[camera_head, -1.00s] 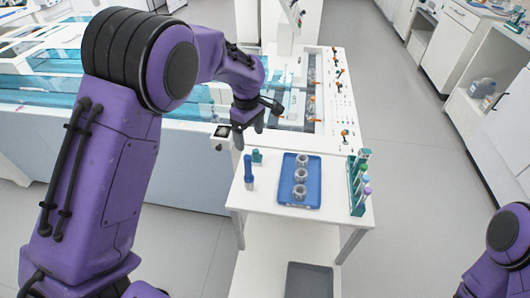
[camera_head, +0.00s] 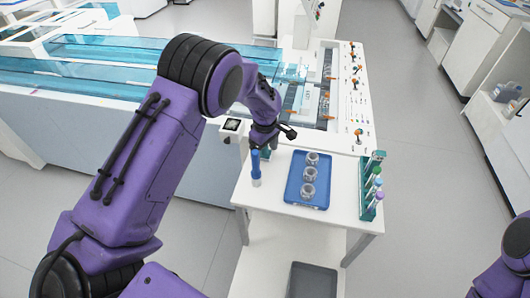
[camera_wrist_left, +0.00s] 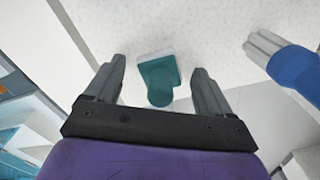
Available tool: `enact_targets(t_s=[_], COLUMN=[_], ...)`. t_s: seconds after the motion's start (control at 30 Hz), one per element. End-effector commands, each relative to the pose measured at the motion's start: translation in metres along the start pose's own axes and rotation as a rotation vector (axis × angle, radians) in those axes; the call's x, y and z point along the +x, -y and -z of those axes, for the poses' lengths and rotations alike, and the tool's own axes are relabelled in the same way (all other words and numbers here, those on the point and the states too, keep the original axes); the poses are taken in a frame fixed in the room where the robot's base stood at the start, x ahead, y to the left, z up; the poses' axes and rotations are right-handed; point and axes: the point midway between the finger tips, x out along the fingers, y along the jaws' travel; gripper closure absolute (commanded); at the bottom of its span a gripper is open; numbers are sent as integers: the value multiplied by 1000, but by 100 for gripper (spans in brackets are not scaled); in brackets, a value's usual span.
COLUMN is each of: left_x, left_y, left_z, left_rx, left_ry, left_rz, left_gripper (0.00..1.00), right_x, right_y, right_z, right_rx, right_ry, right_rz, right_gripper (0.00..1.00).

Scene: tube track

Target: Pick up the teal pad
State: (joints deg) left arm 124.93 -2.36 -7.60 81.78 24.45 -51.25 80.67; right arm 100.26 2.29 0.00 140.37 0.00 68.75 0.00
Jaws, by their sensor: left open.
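The teal pad (camera_wrist_left: 158,78) lies on the white table top, with a rounded knob on the side toward my gripper. In the head view a small part of it (camera_head: 265,154) shows beneath the gripper. My left gripper (camera_wrist_left: 159,66) is open and empty, with one finger on each side of the pad and a gap on both sides. In the head view the left gripper (camera_head: 264,139) is just above the pad near the table's back left corner. Only part of my right arm shows at the right edge; its gripper is out of view.
A blue upright tool (camera_head: 256,168) stands close beside the pad and shows at right in the wrist view (camera_wrist_left: 296,72). A blue tray (camera_head: 293,198) holds three clear round pieces. A green tube rack (camera_head: 370,205) stands at the right. A large machine (camera_head: 345,110) is behind.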

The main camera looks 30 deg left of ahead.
Motion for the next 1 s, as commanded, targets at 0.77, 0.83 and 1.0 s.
enact_targets(t_s=[0.77, 0.83, 1.0], left_x=[-17, -33, -74], left_y=[-1, -1, -1], left_z=[0, 1, 0], left_rx=[0, 0, 0], left_ry=[-1, -2, -2], left_rz=[-3, -5, -4], left_gripper=[68, 68, 68], right_x=[2, 3, 4], right_y=[0, 0, 0], right_z=[-1, -1, -2], right_rx=[0, 0, 0], right_ry=[0, 0, 0], right_rz=[0, 0, 0], right_gripper=[57, 57, 57])
